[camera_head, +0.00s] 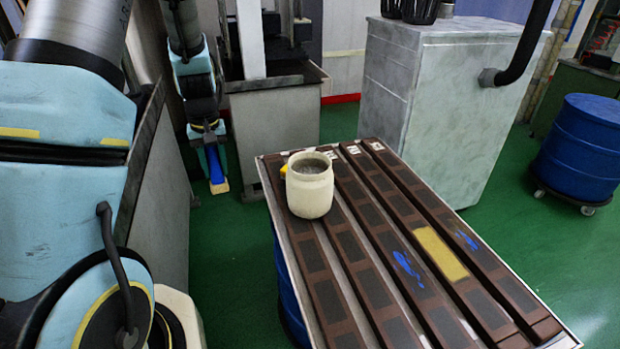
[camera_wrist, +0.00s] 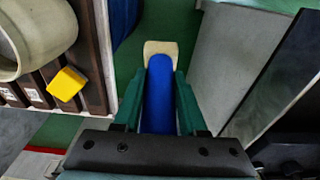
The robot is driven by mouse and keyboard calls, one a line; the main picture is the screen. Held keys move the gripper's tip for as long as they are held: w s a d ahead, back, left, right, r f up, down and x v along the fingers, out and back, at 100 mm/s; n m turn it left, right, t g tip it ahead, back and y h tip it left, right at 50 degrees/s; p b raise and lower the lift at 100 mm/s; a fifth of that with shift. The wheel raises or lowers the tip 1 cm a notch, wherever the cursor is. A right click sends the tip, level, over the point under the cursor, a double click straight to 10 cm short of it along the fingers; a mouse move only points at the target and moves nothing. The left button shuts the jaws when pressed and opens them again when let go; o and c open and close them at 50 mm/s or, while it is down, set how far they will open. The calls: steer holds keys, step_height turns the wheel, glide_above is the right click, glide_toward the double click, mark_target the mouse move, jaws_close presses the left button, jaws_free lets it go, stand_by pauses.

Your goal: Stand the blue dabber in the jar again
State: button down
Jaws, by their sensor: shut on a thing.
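The blue dabber (camera_head: 214,163) hangs tip down from my gripper (camera_head: 208,135), to the left of the table and clear of it. In the wrist view my gripper (camera_wrist: 158,105) is shut on the dabber's blue handle (camera_wrist: 158,92), and its pale tip (camera_wrist: 160,48) points away from the jaws. The cream jar (camera_head: 311,190) stands upright at the table's far left corner, right of the gripper. Its mouth is open, with greyish contents inside. Part of the jar (camera_wrist: 35,35) shows at the upper left of the wrist view.
A yellow block (camera_wrist: 67,84) lies beside the jar. The table bears long brown mould strips (camera_head: 375,235) with blue smears and a yellow patch (camera_head: 440,254). A grey cabinet (camera_head: 440,100) stands behind. A blue drum (camera_head: 585,150) is at the right. Grey machinery (camera_head: 275,125) stands near my arm.

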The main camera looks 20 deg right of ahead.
steer(key=s+d+r+t, duration=0.1)
steer(key=s+d+r, duration=0.15)
steer(key=d, duration=0.55)
steer(key=s+d+r, duration=0.1)
steer(key=d+r, duration=0.2)
steer(key=d, duration=0.5)
steer(key=s+d+r+t, duration=0.1)
steer(key=s+d+r, duration=0.15)
steer(key=d, duration=0.55)
steer(key=shift+m+h, duration=0.3)
steer(key=shift+m, duration=0.1)
steer(key=x, duration=0.2)
steer(key=p+x, duration=0.1)
steer(key=x, duration=0.1)
steer(key=s+p+x, duration=0.1)
steer(key=x, duration=0.2)
steer(key=shift+a+f, duration=0.3)
steer(key=shift+a, duration=0.05)
steer(key=shift+f, duration=0.5)
steer(key=shift+f, duration=0.25)
steer(key=shift+c, duration=2.3)
jaws_free()
steer(key=shift+r, duration=0.1)
